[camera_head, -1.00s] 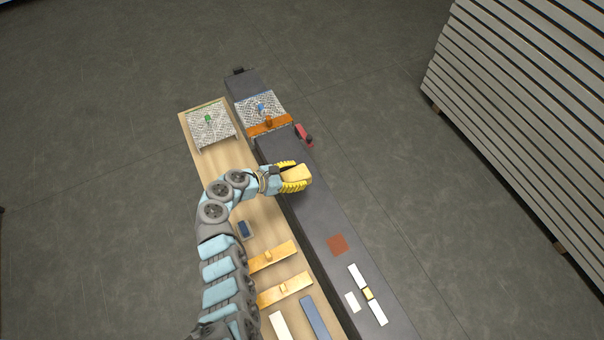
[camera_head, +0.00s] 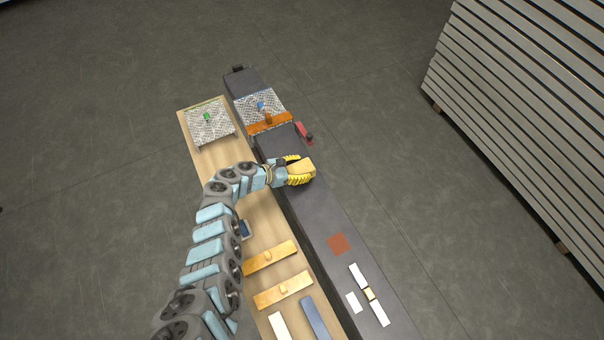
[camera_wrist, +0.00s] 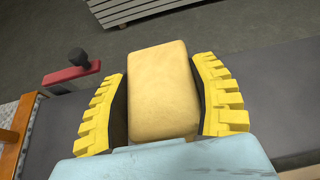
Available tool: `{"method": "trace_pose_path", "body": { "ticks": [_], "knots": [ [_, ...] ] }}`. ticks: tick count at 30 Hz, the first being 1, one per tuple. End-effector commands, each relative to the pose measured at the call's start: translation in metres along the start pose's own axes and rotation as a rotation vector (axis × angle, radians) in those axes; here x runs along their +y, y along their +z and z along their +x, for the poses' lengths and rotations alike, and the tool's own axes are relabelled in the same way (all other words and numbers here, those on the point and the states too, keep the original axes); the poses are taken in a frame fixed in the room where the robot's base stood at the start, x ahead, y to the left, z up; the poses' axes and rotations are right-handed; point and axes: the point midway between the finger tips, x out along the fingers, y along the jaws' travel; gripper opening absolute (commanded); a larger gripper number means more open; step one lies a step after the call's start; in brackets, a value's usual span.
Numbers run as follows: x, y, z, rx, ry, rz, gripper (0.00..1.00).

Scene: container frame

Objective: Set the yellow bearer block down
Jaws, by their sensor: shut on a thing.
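The yellow bearer block (camera_head: 303,167) is held between the yellow ribbed fingers of my gripper (camera_head: 302,173). In the wrist view the block (camera_wrist: 162,92) fills the middle, with a finger pressed on each side of my gripper (camera_wrist: 163,100). The block is over the dark grey beam (camera_head: 318,210). The head view does not show clearly whether its underside touches the beam.
A red-brown square (camera_head: 337,244) and white strips (camera_head: 357,276) lie farther down the beam. An orange bar (camera_head: 270,125) and mesh panel (camera_head: 256,106) lie up the beam, with a red clamp-like part (camera_head: 304,133) beside it. A wooden board (camera_head: 205,155) runs alongside on the left.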

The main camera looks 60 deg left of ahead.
Motion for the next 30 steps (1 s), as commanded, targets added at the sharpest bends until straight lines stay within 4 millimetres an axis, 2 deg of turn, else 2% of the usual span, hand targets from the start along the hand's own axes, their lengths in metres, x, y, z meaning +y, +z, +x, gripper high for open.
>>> {"method": "trace_pose_path", "body": {
  "ticks": [14,18,21,30],
  "knots": [
    [0.006,-0.009,0.011,0.002,-0.003,0.0,0.38],
    [0.006,-0.029,0.02,0.002,-0.004,-0.001,0.38],
    [0.006,-0.035,0.023,0.002,-0.002,0.001,0.38],
    [0.007,-0.035,0.023,0.002,0.0,0.001,0.38]
  ]
}}
